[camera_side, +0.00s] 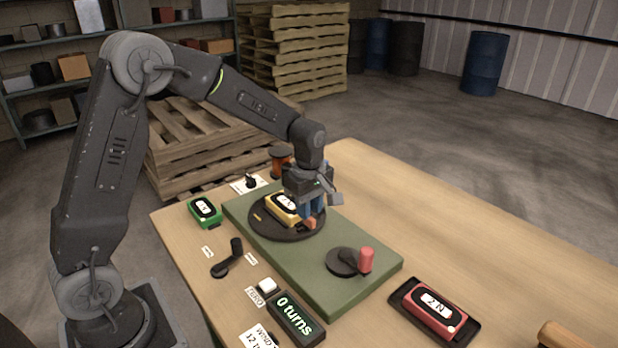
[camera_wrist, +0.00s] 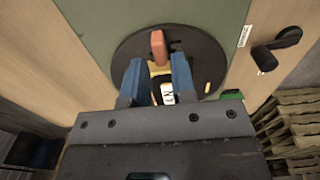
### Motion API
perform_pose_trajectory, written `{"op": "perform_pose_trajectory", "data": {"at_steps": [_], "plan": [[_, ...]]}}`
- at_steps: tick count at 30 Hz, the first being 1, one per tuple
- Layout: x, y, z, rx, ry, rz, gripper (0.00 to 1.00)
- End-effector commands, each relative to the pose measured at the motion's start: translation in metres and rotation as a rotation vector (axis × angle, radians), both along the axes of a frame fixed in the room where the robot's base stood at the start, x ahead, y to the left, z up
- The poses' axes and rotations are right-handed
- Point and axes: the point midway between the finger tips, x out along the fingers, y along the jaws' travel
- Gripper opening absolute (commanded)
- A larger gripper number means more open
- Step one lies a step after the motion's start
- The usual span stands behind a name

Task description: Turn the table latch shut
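The dark round turntable (camera_side: 262,233) sits on a green board and bears a yellow detector (camera_side: 284,208). An upright orange tab (camera_side: 310,223) stands near its edge; it also shows in the wrist view (camera_wrist: 158,45). A black lever (camera_side: 228,262) lies on the wood left of the board between two small labels; it also shows in the wrist view (camera_wrist: 278,50). The frames do not show which of these is the latch. My gripper (camera_side: 313,212) is low over the turntable, its blue fingers (camera_wrist: 156,62) apart and empty, close to the orange tab. Contact cannot be told.
A crank with a red handle (camera_side: 366,260) is on the board's near end. A red detector (camera_side: 435,308) lies in a dark tray at right. A green detector (camera_side: 204,210) is at left. A "0 turns" display (camera_side: 296,318) and white button (camera_side: 267,286) are in front. The right tabletop is mostly clear.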

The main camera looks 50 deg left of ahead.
Motion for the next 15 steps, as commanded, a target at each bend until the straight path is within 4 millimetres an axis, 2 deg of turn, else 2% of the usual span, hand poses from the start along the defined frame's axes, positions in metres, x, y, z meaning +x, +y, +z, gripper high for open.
{"op": "perform_pose_trajectory", "data": {"at_steps": [3, 9, 15], "plan": [[0.001, 0.0, 0.03, 0.001, -0.008, 0.0, 0.24], [0.001, 0.0, 0.073, 0.001, -0.006, 0.001, 0.24], [0.001, 0.0, 0.101, 0.0, -0.004, 0.001, 0.24]]}}
